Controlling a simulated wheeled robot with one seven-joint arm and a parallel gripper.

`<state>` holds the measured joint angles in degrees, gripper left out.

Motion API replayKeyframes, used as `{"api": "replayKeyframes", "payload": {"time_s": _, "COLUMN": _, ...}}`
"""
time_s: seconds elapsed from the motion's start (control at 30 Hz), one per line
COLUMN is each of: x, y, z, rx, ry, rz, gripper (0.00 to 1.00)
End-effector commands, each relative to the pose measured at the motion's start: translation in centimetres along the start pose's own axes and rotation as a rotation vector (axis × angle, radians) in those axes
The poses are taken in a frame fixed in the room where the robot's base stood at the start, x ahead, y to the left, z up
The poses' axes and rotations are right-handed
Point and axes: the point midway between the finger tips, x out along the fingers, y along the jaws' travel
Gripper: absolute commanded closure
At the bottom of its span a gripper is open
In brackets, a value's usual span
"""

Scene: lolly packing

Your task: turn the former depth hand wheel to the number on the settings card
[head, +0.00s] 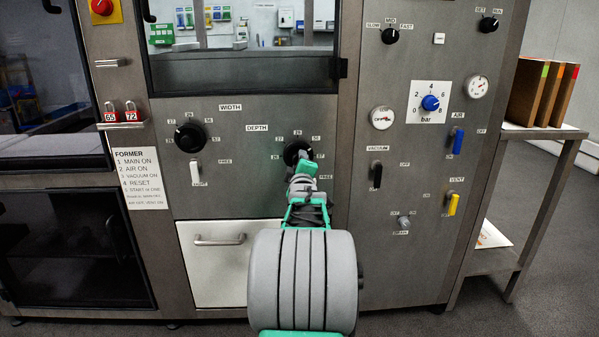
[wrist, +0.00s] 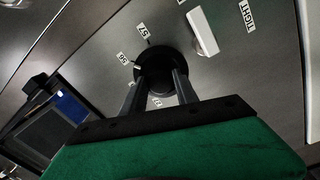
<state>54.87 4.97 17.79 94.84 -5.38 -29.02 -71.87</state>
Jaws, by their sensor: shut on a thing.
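The former depth hand wheel (head: 292,150) is a black knob under the DEPTH label, on the steel panel. My gripper (head: 304,160) reaches up to it from below and covers part of it in the head view. In the wrist view, the two dark fingers of my gripper (wrist: 160,92) are shut on the black depth wheel (wrist: 158,62). Small number labels stand around the wheel, and some are hidden by my gripper. No settings card with a readable depth number can be made out.
The black width wheel (head: 190,138) is to the left, with a white lever (head: 195,173) below it. A white lever (wrist: 203,30) is close beside the depth wheel in the wrist view. A white drawer (head: 225,262) is below. The right panel has knobs, gauges and levers.

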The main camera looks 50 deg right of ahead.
Motion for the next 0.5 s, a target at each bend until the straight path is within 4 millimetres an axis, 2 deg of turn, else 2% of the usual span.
{"api": "replayKeyframes", "payload": {"time_s": 0.2, "x": -0.03, "y": -0.23, "z": 0.17, "rx": -0.075, "ry": 0.000, "rz": -0.002, "gripper": 1.00}}
{"api": "replayKeyframes", "payload": {"time_s": 0.5, "x": -0.02, "y": -0.12, "z": 0.14, "rx": -0.099, "ry": 0.001, "rz": -0.002, "gripper": 1.00}}
